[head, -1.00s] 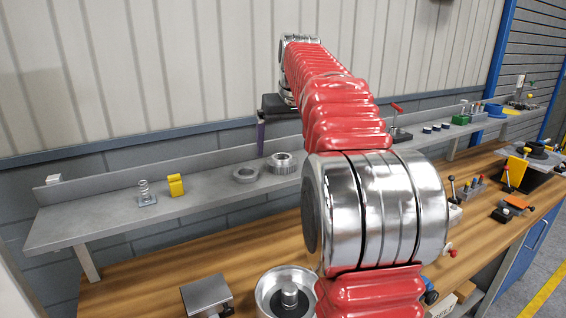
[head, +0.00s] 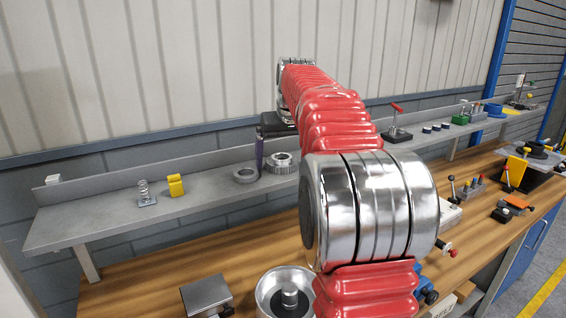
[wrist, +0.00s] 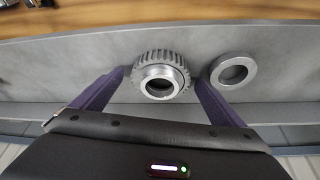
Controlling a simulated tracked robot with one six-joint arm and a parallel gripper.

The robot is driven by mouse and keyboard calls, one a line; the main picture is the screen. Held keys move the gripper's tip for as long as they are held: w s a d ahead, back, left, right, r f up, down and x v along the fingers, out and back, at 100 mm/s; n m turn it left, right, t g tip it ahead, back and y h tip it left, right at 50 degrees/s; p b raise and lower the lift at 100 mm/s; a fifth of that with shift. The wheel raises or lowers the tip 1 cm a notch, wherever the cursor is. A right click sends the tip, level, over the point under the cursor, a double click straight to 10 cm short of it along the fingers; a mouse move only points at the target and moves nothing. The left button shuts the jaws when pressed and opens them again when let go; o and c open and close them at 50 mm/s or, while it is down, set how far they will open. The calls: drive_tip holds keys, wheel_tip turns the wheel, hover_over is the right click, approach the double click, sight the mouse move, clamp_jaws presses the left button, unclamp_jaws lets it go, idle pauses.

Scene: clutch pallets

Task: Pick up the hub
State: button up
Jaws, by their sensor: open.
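The hub (wrist: 160,73), a grey metal piece with a toothed rim and a raised round collar, lies flat on the grey shelf. In the head view the hub (head: 284,165) is on the shelf below my arm's far end. My gripper (wrist: 158,80) is open, its two purple fingers spread with their tips at the left and right sides of the hub. I cannot tell whether they touch it. In the head view one finger of my gripper (head: 260,153) hangs down just left of the hub, close to shelf height.
A plain metal ring (wrist: 233,70) lies close beside the hub, near the right finger in the wrist view. The shelf (head: 110,220) also holds a spring (head: 145,193) and a yellow block (head: 176,185). The wall stands close behind the shelf.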

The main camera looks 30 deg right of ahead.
drive_tip(key=shift+r, duration=0.1)
drive_tip(key=c, duration=1.6)
drive_tip(key=shift+r, duration=0.15)
drive_tip(key=shift+c, duration=0.2)
wheel_tip(320, 180, up, 10)
idle(0.6)
